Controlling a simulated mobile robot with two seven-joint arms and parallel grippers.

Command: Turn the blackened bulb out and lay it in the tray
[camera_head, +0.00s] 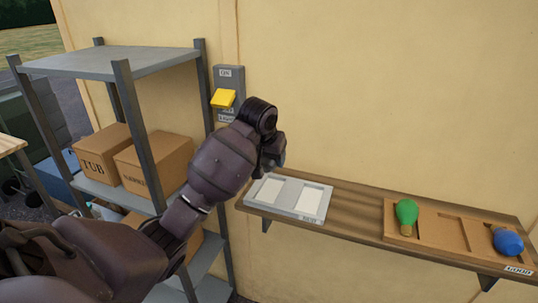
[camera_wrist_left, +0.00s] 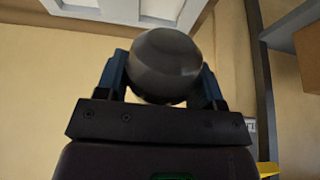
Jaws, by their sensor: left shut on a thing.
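The blackened bulb (camera_wrist_left: 165,65) shows in the left wrist view as a dark grey, rounded glass between the two fingers of my left gripper (camera_head: 272,155). The gripper is shut on it. In the head view the bulb cannot be made out behind my dark wrist. The gripper is held up near the wall, above the left end of the wall shelf. The grey tray (camera_head: 325,211) with two pale, empty compartments lies on that shelf, below and right of the gripper. It seems to show also at the top of the left wrist view (camera_wrist_left: 115,12). My right gripper is not in view.
A wooden tray (camera_head: 450,250) on the shelf's (camera_head: 355,205) right part holds a green bulb (camera_head: 406,212) and a blue bulb (camera_head: 508,242). A yellow switch (camera_head: 223,98) is on the wall, left of my wrist. A metal rack (camera_head: 125,60) with cardboard boxes (camera_head: 160,160) stands at left.

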